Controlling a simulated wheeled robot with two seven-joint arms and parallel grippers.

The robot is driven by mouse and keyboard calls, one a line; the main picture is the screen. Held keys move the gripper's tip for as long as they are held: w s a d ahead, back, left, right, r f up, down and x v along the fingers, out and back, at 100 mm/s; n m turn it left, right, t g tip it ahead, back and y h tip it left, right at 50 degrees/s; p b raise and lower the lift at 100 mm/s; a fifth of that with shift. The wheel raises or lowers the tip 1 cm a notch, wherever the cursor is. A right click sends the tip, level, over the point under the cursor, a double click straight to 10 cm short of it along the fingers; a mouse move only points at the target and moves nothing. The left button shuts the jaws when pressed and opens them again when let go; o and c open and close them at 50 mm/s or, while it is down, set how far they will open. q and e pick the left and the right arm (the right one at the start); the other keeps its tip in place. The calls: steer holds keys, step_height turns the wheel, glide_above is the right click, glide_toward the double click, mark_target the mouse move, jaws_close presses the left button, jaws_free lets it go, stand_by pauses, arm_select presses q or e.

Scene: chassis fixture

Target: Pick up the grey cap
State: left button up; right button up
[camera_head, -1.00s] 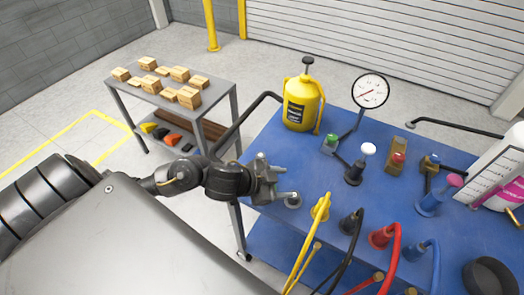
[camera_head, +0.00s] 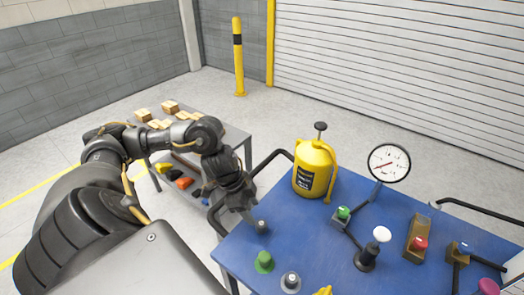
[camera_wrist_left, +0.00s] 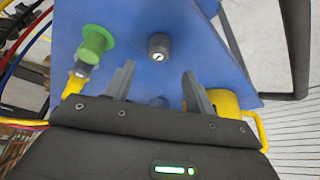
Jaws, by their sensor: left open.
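The grey cap (camera_head: 261,226), a small dark cylinder, stands on the blue table near its left edge. In the left wrist view the cap (camera_wrist_left: 159,46) shows beyond the fingertips, with a light mark on its top. My left gripper (camera_head: 247,213) points down beside the cap in the head view. In the left wrist view my left gripper (camera_wrist_left: 158,72) is open, with nothing held between its fingers. A small bluish-grey round thing (camera_wrist_left: 158,102) shows through the gap, too unclear to name. My right gripper is not in view.
A green flanged piece (camera_head: 264,262) and a grey fitting (camera_head: 291,281) stand near the cap. A yellow canister (camera_head: 315,168) and a gauge (camera_head: 388,163) stand farther back. A black rail (camera_head: 268,161) runs along the table's side. A second table (camera_head: 238,138) holds boxes.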

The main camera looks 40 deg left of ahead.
mark_target(260, 223)
arm_select(q)
steer(key=shift+w+d+f, duration=0.25)
steer(key=shift+f, duration=0.4)
steer(key=shift+w+d+f, duration=0.1)
steer(key=shift+w+f, duration=0.05)
steer(key=shift+f, duration=0.3)
steer(key=shift+d+f, duration=0.2)
steer(key=shift+p+x, duration=0.6)
steer(key=shift+x, duration=1.8)
jaws_close()
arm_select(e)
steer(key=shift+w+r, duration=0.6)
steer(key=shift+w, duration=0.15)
